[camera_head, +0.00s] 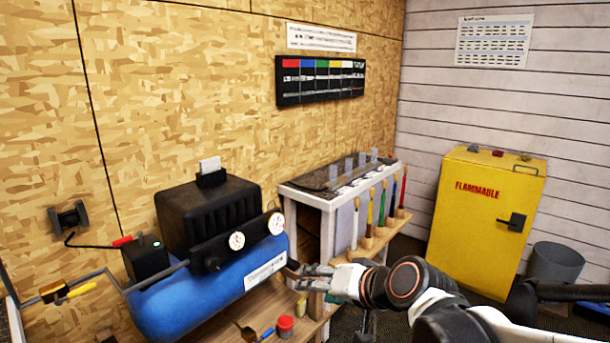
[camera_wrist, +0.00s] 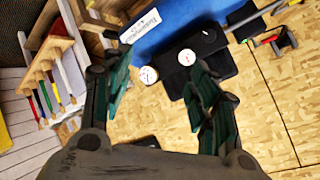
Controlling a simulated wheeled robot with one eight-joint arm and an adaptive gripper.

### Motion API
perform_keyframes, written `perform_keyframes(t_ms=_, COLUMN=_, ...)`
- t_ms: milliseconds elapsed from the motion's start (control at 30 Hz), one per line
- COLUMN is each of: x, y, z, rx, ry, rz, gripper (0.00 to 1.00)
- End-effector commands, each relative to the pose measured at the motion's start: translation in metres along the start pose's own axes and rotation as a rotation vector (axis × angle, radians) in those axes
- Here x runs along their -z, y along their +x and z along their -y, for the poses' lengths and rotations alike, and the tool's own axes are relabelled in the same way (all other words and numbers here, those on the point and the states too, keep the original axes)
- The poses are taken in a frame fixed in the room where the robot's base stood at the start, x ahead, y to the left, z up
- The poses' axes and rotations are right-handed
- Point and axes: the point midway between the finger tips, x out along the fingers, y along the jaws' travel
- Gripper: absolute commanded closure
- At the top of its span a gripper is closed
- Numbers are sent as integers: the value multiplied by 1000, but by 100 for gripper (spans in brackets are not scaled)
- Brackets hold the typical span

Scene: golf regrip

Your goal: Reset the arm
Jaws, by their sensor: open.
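My gripper (camera_head: 305,276) is in front of the right end of the blue air compressor (camera_head: 205,295) in the head view, with my arm reaching in from the lower right. In the wrist view my gripper (camera_wrist: 155,88) shows two green-and-black fingers spread wide apart. Nothing is held between them. The compressor's blue tank (camera_wrist: 180,22) and two round white gauges lie beyond the fingers in the wrist view. I cannot tell the exact gap between fingers and compressor.
A yellow flammable cabinet (camera_head: 480,235) and a grey bin (camera_head: 553,264) are at the right. A red-lidded jar (camera_head: 285,326) and a blue-handled brush (camera_head: 267,333) sit on the wooden bench below.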

Motion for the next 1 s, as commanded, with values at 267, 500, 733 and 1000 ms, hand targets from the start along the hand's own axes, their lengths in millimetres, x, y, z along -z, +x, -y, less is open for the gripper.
perform_keyframes(t_ms=267, x=-36, y=-80, z=-56, rx=-242, ry=-140, rz=66, gripper=46)
perform_keyframes(t_ms=500, x=-69, y=-143, z=-104, rx=-447, ry=-235, rz=124, gripper=46)
perform_keyframes(t_ms=733, x=-86, y=-174, z=-127, rx=-550, ry=-275, rz=154, gripper=46)
perform_keyframes(t_ms=1000, x=-87, y=-177, z=-130, rx=-562, ry=-280, rz=158, gripper=46)
